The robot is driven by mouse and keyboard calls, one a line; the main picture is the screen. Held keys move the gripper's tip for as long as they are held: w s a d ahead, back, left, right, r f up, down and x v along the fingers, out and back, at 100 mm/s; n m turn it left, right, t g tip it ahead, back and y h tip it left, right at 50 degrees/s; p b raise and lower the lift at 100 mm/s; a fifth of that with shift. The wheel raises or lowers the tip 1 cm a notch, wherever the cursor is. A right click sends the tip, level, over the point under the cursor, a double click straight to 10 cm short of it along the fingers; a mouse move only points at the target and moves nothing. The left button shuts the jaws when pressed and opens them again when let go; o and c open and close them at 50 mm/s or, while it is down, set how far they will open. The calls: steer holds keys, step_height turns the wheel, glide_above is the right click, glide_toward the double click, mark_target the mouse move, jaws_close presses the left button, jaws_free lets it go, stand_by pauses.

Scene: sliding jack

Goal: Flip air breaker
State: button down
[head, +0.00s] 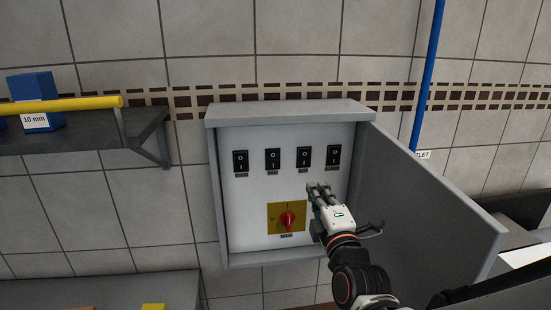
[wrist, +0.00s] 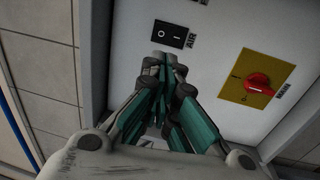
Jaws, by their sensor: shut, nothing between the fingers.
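The air breaker (wrist: 175,35) is a black rocker switch with O and I marks and an "AIR" label in the wrist view. In the head view it appears to be the third switch from the left (head: 304,157) in the row. Which side is pressed in cannot be told. My gripper (head: 318,188) is shut and empty, in front of the panel a little below that switch. In the wrist view the fingertips (wrist: 165,60) appear just beside the switch's edge. Whether they touch it is unclear.
The grey cabinet (head: 240,110) is open, its door (head: 430,195) swung out to the right of my arm. Other black switches (head: 240,161) share the row. A red rotary knob (head: 287,220) on a yellow plate sits below. A shelf (head: 85,137) is at left.

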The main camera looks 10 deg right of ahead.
mark_target(302, 154)
steer(key=w, duration=0.4)
steer(key=w+r, duration=0.1)
steer(key=w, duration=0.8)
steer(key=shift+w+r, duration=0.3)
steer(key=shift+w, duration=0.2)
steer(key=shift+r, duration=0.1)
steer(key=shift+w+r, duration=0.1)
steer(key=shift+w, duration=0.25)
steer(key=shift+s, duration=0.15)
